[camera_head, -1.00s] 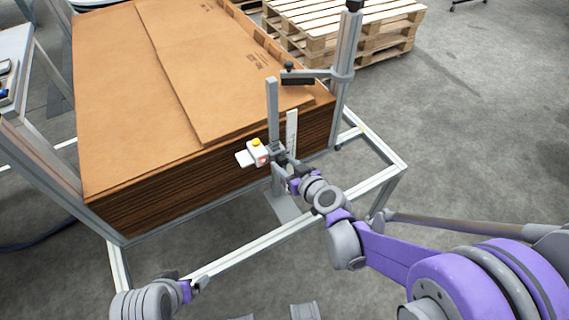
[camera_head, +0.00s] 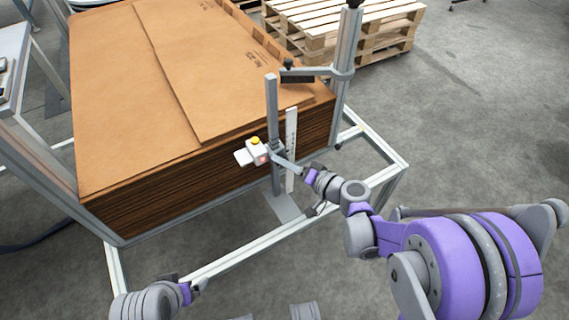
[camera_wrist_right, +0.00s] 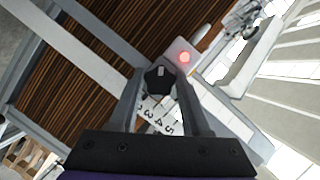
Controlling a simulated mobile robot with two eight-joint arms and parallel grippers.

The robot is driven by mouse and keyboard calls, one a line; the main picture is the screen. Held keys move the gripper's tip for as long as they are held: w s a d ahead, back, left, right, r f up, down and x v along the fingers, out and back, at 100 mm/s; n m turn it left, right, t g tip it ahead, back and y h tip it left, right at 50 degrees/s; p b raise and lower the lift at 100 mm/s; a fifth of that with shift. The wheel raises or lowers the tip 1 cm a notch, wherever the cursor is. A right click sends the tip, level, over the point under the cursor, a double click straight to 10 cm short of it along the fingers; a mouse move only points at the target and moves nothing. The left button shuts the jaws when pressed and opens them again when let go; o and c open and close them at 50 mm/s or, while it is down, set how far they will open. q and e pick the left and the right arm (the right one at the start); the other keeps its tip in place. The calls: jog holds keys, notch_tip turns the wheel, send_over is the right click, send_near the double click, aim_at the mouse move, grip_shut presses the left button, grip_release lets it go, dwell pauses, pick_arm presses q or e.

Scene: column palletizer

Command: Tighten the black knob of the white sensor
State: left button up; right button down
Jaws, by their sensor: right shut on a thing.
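The white sensor (camera_head: 257,151), with a yellow button on top, sits on a grey upright post (camera_head: 272,110) beside the stack. In the right wrist view the white sensor (camera_wrist_right: 177,48) shows a lit red spot, and the black knob (camera_wrist_right: 159,79) lies between my fingertips. My right gripper (camera_head: 277,157) reaches in from the right and is shut on the knob; its fingers also show in the wrist view (camera_wrist_right: 160,80). In the head view the knob is too small to make out. My left gripper (camera_head: 197,284) is at the bottom left, away from the sensor; its jaws are unclear.
A tall stack of brown cardboard (camera_head: 150,110) stands behind the sensor inside a metal frame (camera_head: 240,248). A white numbered scale (camera_head: 291,150) stands right of the post. A clamp arm (camera_head: 310,72) sticks out above. Wooden pallets (camera_head: 345,30) stand behind. Open floor lies to the right.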

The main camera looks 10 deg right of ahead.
jog(key=shift+f+m+t+y+b, duration=0.1)
jog(key=shift+m+t+y+b, duration=0.45)
jog(key=shift+m, duration=0.85)
jog(key=shift+m+t+y+b, duration=0.15)
jog(key=shift+m+y+b, duration=0.7)
jog(key=shift+m, duration=0.55)
jog(key=shift+c, duration=1.8)
grip_release()
jog(key=shift+d, duration=0.1)
jog(key=v, duration=1)
jog(key=shift+s, duration=0.35)
